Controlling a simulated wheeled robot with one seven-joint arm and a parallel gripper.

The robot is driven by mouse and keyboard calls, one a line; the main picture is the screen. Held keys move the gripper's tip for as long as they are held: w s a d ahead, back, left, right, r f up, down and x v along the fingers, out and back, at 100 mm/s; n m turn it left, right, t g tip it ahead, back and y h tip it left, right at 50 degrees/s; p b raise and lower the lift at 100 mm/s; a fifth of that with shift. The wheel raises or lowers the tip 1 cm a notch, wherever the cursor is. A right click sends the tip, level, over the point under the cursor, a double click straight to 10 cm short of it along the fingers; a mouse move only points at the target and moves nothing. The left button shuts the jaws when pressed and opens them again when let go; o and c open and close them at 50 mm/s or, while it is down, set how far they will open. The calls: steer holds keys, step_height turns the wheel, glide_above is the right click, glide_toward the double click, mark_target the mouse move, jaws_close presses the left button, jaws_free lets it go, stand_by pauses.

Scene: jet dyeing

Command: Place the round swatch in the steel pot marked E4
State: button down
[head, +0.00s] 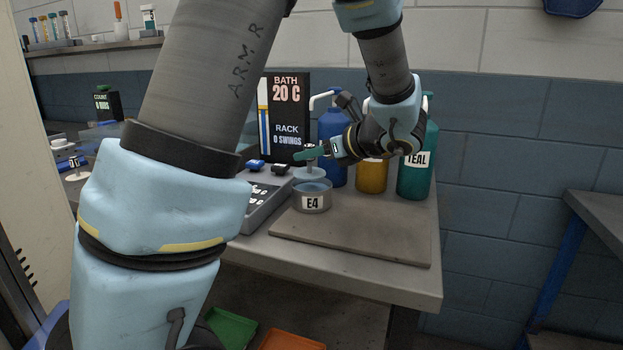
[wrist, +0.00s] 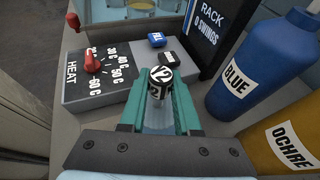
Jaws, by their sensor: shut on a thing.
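The steel pot marked E4 (head: 312,203) stands on the bench, with blue-grey liquid showing inside its rim. My gripper (head: 308,153) is above the pot, its teal fingers shut on the knobbed stem of the round swatch (head: 309,173). The swatch is a pale disc held level just over the pot's mouth; whether it touches the rim or liquid I cannot tell. In the wrist view the black-and-white knob marked 12 (wrist: 156,84) sits between the fingertips. The pot is not clearly visible there.
The heat control box (wrist: 105,72) lies left of the gripper. The blue bottle (wrist: 262,66), the ochre bottle (wrist: 290,140) and the teal bottle (head: 416,175) stand close on the right. The bath display (head: 285,115) stands behind.

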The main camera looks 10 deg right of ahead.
steer(key=shift+s+d+f, duration=0.1)
steer(key=shift+f, duration=1.55)
steer(key=shift+s+d+f, duration=0.1)
steer(key=shift+f, duration=1.55)
steer(key=shift+f, duration=0.2)
steer(key=c, duration=0.9)
jaws_free()
steer(key=shift+r, duration=0.1)
steer(key=shift+r, duration=0.15)
steer(key=v, duration=1.2)
steer(key=shift+b, duration=0.4)
steer(key=shift+d, duration=0.1)
